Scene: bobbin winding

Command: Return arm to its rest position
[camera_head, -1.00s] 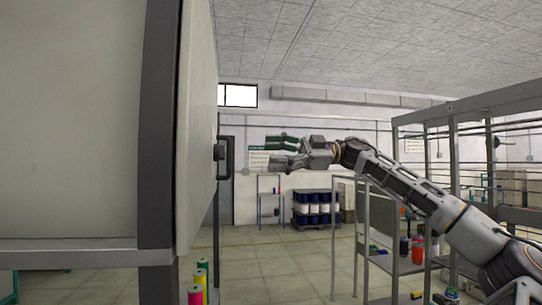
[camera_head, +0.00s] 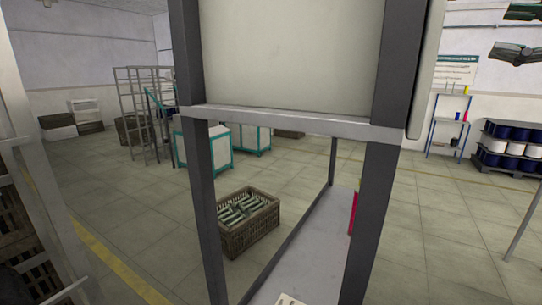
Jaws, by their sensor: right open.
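My right gripper (camera_head: 520,33) shows at the top right edge. Its two dark green fingers are spread apart with nothing between them, and the rest of the right arm is out of the picture. The gripper is up in the air, to the right of the grey-framed cabinet (camera_head: 290,125) and apart from it. My left gripper is not in view.
The cabinet's dark posts stand close in front. A wicker crate (camera_head: 262,238) of green-grey items sits on the floor behind them. White-and-teal cabinets (camera_head: 250,139) stand farther back. A pallet of blue and white drums (camera_head: 507,150) is at right. Open floor lies between.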

